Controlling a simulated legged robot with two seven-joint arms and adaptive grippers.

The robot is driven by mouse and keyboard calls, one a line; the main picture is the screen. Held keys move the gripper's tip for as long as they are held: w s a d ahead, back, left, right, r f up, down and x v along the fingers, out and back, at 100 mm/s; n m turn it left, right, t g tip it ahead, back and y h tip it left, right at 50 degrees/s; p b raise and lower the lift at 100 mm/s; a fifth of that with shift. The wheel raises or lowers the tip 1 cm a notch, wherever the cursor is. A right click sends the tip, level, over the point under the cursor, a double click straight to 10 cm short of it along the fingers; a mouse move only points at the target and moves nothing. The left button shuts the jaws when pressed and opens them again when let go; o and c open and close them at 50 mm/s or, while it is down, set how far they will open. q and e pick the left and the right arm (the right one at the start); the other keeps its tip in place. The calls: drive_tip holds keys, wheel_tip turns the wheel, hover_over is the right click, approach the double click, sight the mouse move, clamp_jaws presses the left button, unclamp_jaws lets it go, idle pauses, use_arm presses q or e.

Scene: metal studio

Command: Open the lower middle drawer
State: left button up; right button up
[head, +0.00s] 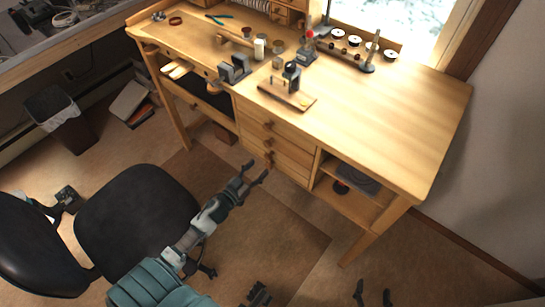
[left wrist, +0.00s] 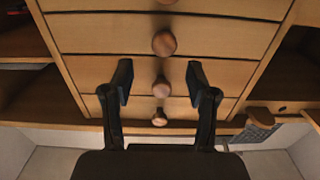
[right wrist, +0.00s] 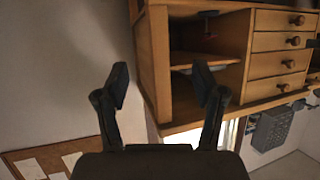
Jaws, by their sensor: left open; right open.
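The wooden desk has a middle stack of drawers (head: 275,142) with round knobs; all look shut. In the left wrist view, drawer fronts (left wrist: 110,70) show several brown knobs in a column. One knob (left wrist: 161,87) appears between the fingertips of my left gripper (left wrist: 160,78). I cannot tell whether the fingers reach around it; no contact shows. In the head view my left gripper (head: 255,172) is open, in front of the lower drawers, hiding part of them. My right gripper (head: 373,293) is open and empty at the bottom edge, away from the drawers.
A shelf compartment (head: 350,190) with a dark tray is right of the drawers. A black chair (head: 135,215) stands left of my left arm. A bin (head: 62,118) is further left. Tools and a wooden block (head: 287,94) are on the desktop. Floor at right is clear.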

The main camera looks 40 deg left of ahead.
sight(268, 158)
use_arm(q)
drive_tip(key=w, duration=0.3)
drive_tip(key=w+b, duration=0.1)
drive_tip(key=w, duration=0.3)
drive_tip(key=shift+w+d+f, duration=0.15)
drive_tip(key=shift+w+d, duration=0.05)
drive_tip(key=shift+d, duration=0.3)
drive_tip(key=shift+a, duration=0.1)
use_arm(e)
drive_tip(key=r+t, duration=0.1)
drive_tip(key=w+r, duration=0.1)
drive_tip(key=r+t+y, duration=0.1)
drive_tip(key=shift+w+a+t, duration=0.3)
drive_tip(key=shift+a, duration=0.05)
